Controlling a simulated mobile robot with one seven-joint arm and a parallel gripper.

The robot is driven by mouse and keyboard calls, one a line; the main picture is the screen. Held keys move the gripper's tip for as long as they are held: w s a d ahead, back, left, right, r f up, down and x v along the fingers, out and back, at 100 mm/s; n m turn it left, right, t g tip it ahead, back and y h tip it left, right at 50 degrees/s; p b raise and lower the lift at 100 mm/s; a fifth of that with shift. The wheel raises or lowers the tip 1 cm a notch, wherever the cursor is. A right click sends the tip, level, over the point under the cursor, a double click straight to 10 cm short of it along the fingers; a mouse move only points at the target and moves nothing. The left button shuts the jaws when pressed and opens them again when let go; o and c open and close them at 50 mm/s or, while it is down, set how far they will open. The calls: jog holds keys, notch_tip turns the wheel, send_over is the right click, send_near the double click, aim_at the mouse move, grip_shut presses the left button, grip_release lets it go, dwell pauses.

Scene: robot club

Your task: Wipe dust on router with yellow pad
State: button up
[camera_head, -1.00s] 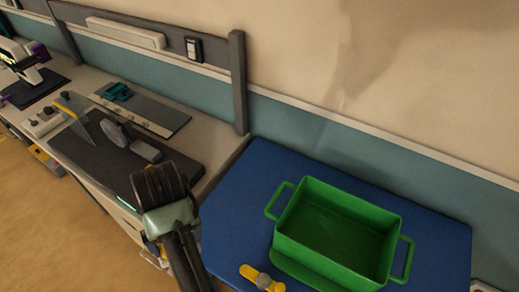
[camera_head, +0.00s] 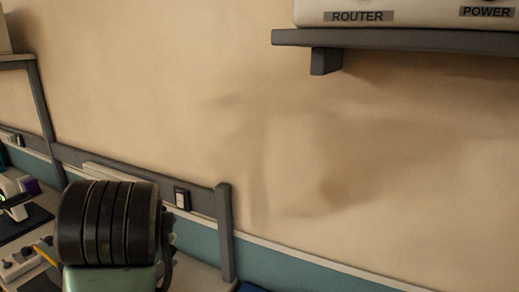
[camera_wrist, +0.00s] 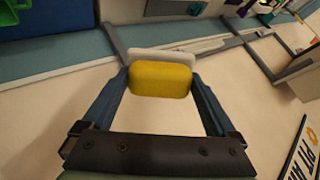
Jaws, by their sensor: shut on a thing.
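The router (camera_head: 312,14) is a pale box with a ROUTER label, on a grey wall shelf (camera_head: 420,40) at the top right of the head view. Only its lower front edge shows; its top and any dust are cut off by the frame. In the wrist view my gripper (camera_wrist: 160,72) is shut on the yellow pad (camera_wrist: 160,80), which has a pale backing and sits between the two blue-grey fingers. The pad is held clear of the wall. The gripper's fingers are not visible in the head view, where a dark ribbed part of my arm shows at lower left.
A bracket (camera_head: 325,61) hangs under the shelf. A grey post (camera_head: 225,232) and rail with a switch (camera_head: 182,198) stand along the wall at lower left, above a bench with equipment. The wall below the shelf is bare.

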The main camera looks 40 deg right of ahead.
jog(key=s+d+r+m+h+p, duration=0.1)
jog(key=s+d+r+m+h, duration=0.15)
jog(key=r, duration=0.45)
jog(key=s+d+r+m+h+p, duration=0.1)
jog(key=r+m+h, duration=0.15)
jog(key=r, duration=0.45)
jog(key=s+d+r+m+h+p, duration=0.1)
jog(key=s+r+h, duration=0.15)
jog(key=r, duration=0.35)
jog(key=s+d+r+m+g+h+p, duration=0.1)
jog(key=s+d+r+m+h, duration=0.15)
jog(key=s+r, duration=0.35)
jog(key=s+d+r+m+g+h+p, duration=0.15)
jog(key=s+r+h, duration=0.25)
jog(key=r, duration=0.4)
jog(key=x, duration=0.6)
jog(key=shift+s+f+p, duration=0.2)
jog(key=shift+f+p, duration=0.1)
jog(key=shift+x, duration=1.05)
jog(key=shift+s, duration=0.15)
jog(key=shift+s+d, duration=0.3)
jog(key=shift+s, duration=0.55)
jog(key=shift+s+d, duration=0.3)
jog(key=shift+s, duration=0.55)
jog(key=shift+s+d, duration=1.65)
jog(key=shift+s, duration=1.95)
jog(key=w+a, duration=0.4)
jog(key=w, duration=0.6)
jog(key=shift+w+a, duration=0.25)
jog(key=shift+w, duration=0.15)
